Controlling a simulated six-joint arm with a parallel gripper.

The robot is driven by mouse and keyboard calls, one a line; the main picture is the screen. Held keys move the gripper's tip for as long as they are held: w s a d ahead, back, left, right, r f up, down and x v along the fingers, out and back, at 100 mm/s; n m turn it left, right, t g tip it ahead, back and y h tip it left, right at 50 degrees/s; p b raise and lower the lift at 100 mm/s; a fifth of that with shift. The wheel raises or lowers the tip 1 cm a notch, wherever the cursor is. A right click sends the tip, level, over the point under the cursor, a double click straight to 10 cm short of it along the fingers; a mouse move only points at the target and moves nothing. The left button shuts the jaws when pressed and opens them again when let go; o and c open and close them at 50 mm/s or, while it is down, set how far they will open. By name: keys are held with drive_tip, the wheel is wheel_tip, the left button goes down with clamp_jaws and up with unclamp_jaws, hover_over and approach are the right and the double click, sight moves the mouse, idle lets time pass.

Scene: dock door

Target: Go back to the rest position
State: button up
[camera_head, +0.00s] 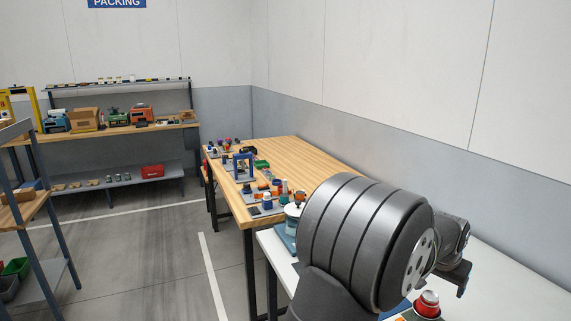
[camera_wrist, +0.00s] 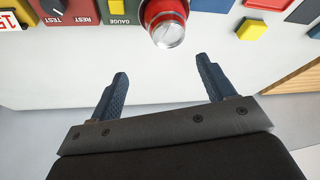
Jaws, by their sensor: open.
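My gripper (camera_wrist: 160,88) is open and empty in the wrist view, its two dark blue fingers wide apart. Beyond the fingertips is the pale table top (camera_wrist: 180,65). A red round part with a silver end (camera_wrist: 168,30) lies past the gap between the fingers, apart from them. In the head view my arm's large dark joint fills the lower right, and the wrist end (camera_head: 455,262) shows behind it over the white table (camera_head: 510,275). The fingertips are not clear there.
Panels with labels and a dial (camera_wrist: 68,12) and a yellow block (camera_wrist: 251,30) line the table in the wrist view. A red-topped item (camera_head: 427,304) stands below my arm. A wooden table (camera_head: 305,150) with several small items adjoins. The wall (camera_head: 400,150) runs along the right.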

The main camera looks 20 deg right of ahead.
drive_tip(key=w+f, duration=0.2)
drive_tip(key=w, duration=0.1)
drive_tip(key=w+f, duration=0.2)
drive_tip(key=w, duration=0.2)
drive_tip(key=w+f, duration=0.3)
drive_tip(key=w, duration=0.1)
drive_tip(key=shift+a, duration=0.25)
drive_tip(key=shift+w+f, duration=0.25)
drive_tip(key=shift+w, duration=0.35)
drive_tip(key=shift+d+r, duration=0.1)
